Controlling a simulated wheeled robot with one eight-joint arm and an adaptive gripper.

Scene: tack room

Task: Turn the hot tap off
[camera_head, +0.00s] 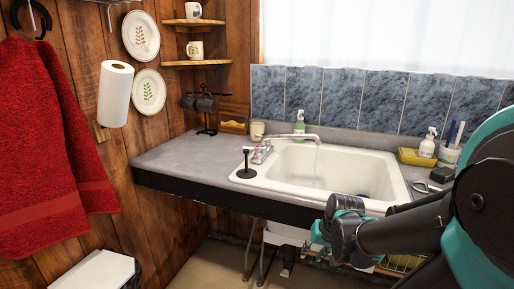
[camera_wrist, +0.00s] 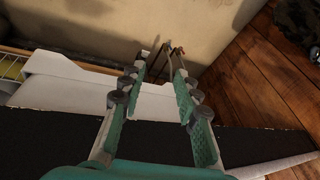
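The tap (camera_head: 263,151) stands at the left end of the white sink (camera_head: 287,183), with a long chrome spout reaching right over the basin. A thin stream of water (camera_head: 317,162) falls from the spout. The tap handles are small at the spout's base; I cannot tell which is the hot one. My gripper (camera_wrist: 162,62) is open, with nothing between its teal fingers. In the head view my gripper (camera_head: 322,232) is low in front of the sink's front edge, well apart from the tap and partly hidden by my arm.
A black plunger-like object (camera_head: 247,165) stands left of the tap. A green soap bottle (camera_head: 299,124) and a cup (camera_head: 257,131) stand behind. The grey counter (camera_head: 185,157) is mostly clear at left. Pipes (camera_wrist: 172,52) and a wooden wall (camera_wrist: 265,85) show beyond my fingers.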

